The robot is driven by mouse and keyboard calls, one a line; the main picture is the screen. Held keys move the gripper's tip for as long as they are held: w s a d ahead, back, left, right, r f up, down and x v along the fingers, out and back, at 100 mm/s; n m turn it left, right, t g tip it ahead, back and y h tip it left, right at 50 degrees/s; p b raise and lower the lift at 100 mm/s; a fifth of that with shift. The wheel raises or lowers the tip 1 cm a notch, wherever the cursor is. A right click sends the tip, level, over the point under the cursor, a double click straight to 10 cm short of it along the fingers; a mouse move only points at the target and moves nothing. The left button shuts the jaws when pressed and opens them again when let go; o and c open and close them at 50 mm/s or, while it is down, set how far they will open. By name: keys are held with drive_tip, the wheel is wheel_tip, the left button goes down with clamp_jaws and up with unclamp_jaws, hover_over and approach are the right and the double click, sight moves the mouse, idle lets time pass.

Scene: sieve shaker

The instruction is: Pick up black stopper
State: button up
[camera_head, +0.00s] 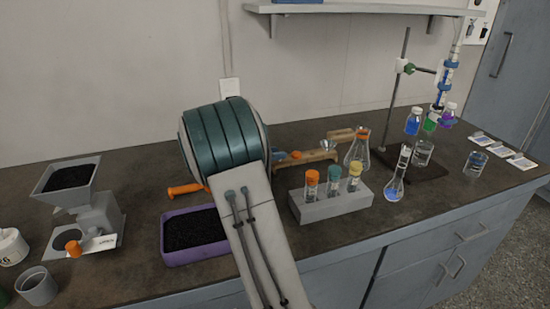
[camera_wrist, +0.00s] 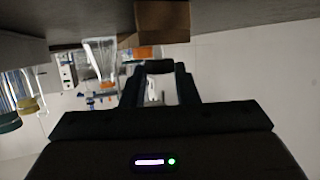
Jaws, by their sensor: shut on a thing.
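The black stopper (camera_wrist: 156,65) shows in the wrist view as a small dark piece between the fingertips of my gripper (camera_wrist: 159,70). My gripper is shut on it, with one finger on each side. The wrist view is dark and upside down, so the stopper's exact shape is hard to tell. In the head view my arm covers the middle of the scene, and neither the gripper nor the stopper can be seen there.
A grey rack (camera_head: 335,207) with several capped vials stands right of my arm. A conical flask (camera_head: 357,157) and a volumetric flask (camera_head: 396,184) are close by. A purple tray (camera_head: 178,258) of black grains and a grey hopper device (camera_head: 100,213) stand left.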

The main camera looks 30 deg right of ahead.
drive_tip(key=r, duration=0.3)
drive_tip(key=shift+s+d, duration=0.15)
drive_tip(key=shift+d, duration=0.1)
drive_tip(key=s+d+r+b, duration=0.2)
drive_tip(key=s+d+r, duration=0.5)
drive_tip(key=d, duration=0.3)
drive_tip(key=s+d+r+m+g+p, duration=0.2)
drive_tip(key=s+d+m+g+p, duration=0.1)
drive_tip(key=s, duration=0.7)
drive_tip(key=s+d+r+m+g+p, duration=0.2)
drive_tip(key=s+d+r+m+g, duration=0.1)
drive_tip(key=s, duration=0.7)
drive_tip(key=shift+s+d+g+y+p, duration=0.4)
drive_tip(key=shift+d+g, duration=0.2)
drive_tip(key=shift+d, duration=0.8)
drive_tip(key=shift+b, duration=1.8)
drive_tip(key=shift+f+b, duration=0.85)
drive_tip(key=shift+b, duration=0.55)
drive_tip(key=shift+f+b, duration=0.2)
drive_tip(key=shift+b, duration=0.8)
